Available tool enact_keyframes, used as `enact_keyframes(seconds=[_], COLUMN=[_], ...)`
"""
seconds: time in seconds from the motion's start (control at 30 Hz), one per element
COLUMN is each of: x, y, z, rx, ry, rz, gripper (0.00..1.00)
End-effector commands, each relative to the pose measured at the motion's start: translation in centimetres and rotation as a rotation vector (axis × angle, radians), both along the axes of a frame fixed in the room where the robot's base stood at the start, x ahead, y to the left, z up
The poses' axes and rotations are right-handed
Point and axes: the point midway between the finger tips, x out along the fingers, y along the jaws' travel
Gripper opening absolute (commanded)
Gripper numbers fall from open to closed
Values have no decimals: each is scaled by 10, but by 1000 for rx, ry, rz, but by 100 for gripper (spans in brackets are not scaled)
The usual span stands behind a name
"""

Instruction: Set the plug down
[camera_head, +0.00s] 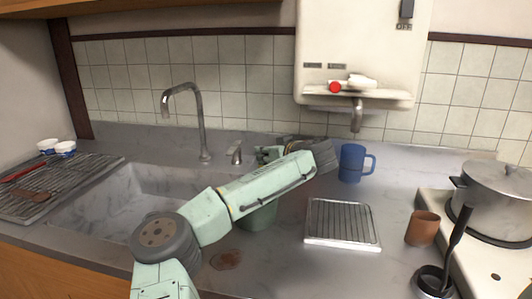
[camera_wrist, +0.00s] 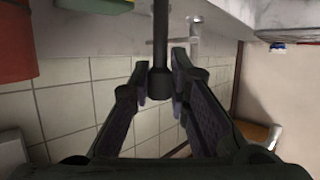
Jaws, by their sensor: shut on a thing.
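My gripper (camera_wrist: 161,74) shows in the wrist view with its two dark fingers on either side of a black piece, which I take to be the plug (camera_wrist: 159,84). The piece has a thick round end between the fingertips and a thin black stem running up out of the picture. The fingers are shut on it. In the head view my gripper is mostly hidden behind my forearm, near the tap side of the sink. The plug cannot be made out there.
The marble sink (camera_head: 110,205) has a tall tap (camera_head: 202,130). A blue mug (camera_head: 350,165), a wire rack tray (camera_head: 341,242), a brown cup (camera_head: 422,229) and a steel pot (camera_head: 497,192) stand to the right. Bare counter lies in front of the rack tray.

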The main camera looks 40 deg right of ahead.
Motion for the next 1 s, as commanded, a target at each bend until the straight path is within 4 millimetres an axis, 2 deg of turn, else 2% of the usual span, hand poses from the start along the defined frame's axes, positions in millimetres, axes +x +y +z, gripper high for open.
enact_keyframes(seconds=[0.07,0.1,0.4,0.77,0.83,1.0], x=[0,0,0,0,-8,-40], y=[0,0,0,0,0,2], z=[-3,-4,-2,4,0,9], rx=[-2,-1,0,1,-1,-3], ry=[0,1,1,-1,1,1], rz=[0,0,0,1,-2,-4], gripper=[0,17,36,36,36,36])
